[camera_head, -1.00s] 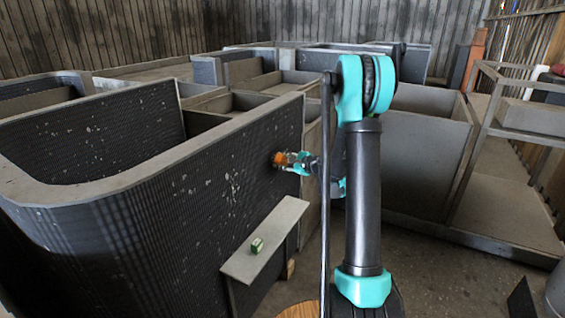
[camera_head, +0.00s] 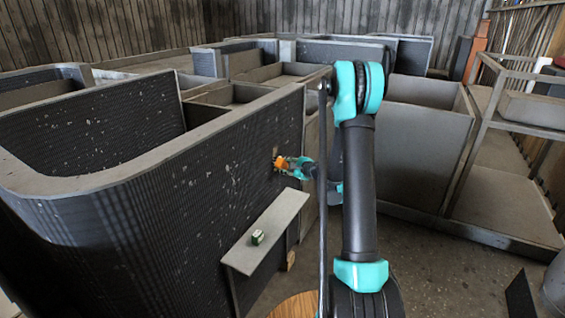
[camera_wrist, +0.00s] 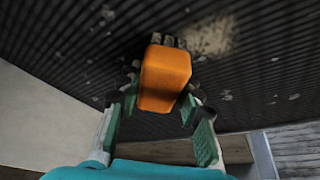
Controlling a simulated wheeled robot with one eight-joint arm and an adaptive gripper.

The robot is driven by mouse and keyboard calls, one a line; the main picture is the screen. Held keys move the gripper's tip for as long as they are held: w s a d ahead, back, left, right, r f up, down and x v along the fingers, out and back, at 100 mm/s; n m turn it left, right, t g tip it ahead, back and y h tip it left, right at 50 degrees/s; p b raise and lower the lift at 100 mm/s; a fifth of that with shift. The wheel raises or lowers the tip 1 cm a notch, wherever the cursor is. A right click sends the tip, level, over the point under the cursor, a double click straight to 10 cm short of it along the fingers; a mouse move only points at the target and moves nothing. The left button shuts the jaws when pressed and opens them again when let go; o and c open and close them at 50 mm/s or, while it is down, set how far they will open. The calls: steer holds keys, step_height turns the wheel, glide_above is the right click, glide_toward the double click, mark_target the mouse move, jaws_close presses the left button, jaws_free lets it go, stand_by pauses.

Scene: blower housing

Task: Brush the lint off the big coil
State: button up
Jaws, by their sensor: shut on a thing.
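The big coil (camera_head: 225,170) is the large dark ribbed panel curving round at the left, with pale lint specks scattered over its face. My gripper (camera_head: 287,164) is at the coil's right part, shut on an orange block-like brush (camera_head: 280,161). In the wrist view the brush (camera_wrist: 165,78) sits between the two fingers of my gripper (camera_wrist: 160,100), its dark bristle end toward the ribbed coil face (camera_wrist: 90,50). A tan lint patch (camera_wrist: 212,36) lies on the coil just beyond the bristles. Whether the bristles touch the coil is hard to tell.
Grey housing panels (camera_head: 425,145) stand behind my arm. A metal rack (camera_head: 500,150) is at the right. Concrete floor shows at the lower right.

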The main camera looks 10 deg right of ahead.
mark_target(282, 159)
steer(key=shift+f, duration=0.15)
steer(key=shift+r, duration=1.6)
steer(key=shift+a+r, duration=0.1)
steer(key=shift+r, duration=1.5)
steer(key=shift+f, duration=3.25)
steer(key=shift+r, duration=4.9)
steer(key=shift+f, duration=3.2)
steer(key=shift+r, duration=3.2)
steer(key=shift+f, duration=3.2)
steer(key=shift+r, duration=0.1)
